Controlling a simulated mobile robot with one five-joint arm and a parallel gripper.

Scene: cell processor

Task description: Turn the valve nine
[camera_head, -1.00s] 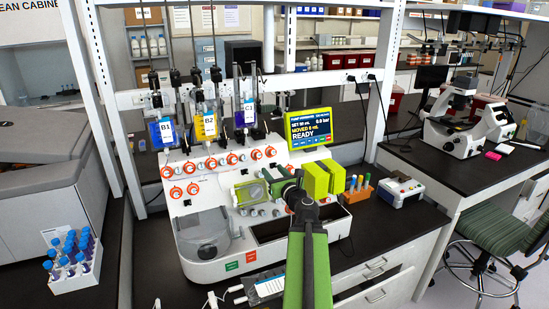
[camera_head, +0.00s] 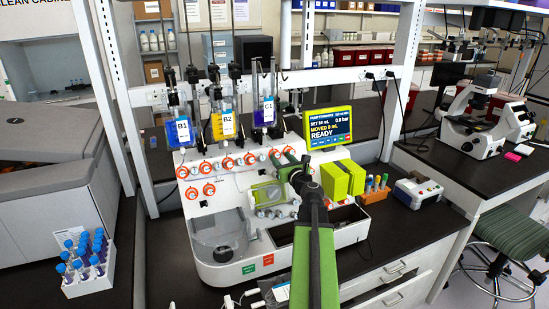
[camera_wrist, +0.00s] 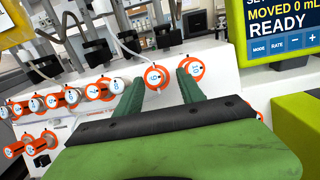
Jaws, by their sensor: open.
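The valves are round white knobs with orange rims in a row on the white machine's panel. In the wrist view, the valve whose label appears to read 9 (camera_wrist: 154,77) is framed between the two green fingers of my gripper (camera_wrist: 160,82). A valve that appears to be ten (camera_wrist: 196,69) is just right of it, partly behind the right finger. My gripper is open and empty; I cannot tell whether the fingers touch a knob. In the head view my gripper (camera_head: 291,168) is in front of the right end of the valve row, hiding part of it.
A yellow-green framed screen (camera_head: 328,127) stands right of the valve row, reading READY. Yellow-green blocks (camera_head: 343,178) sit below it. Hanging bags (camera_head: 227,124) with lines are above the valves. A tube rack (camera_head: 87,267) stands at left on the dark bench.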

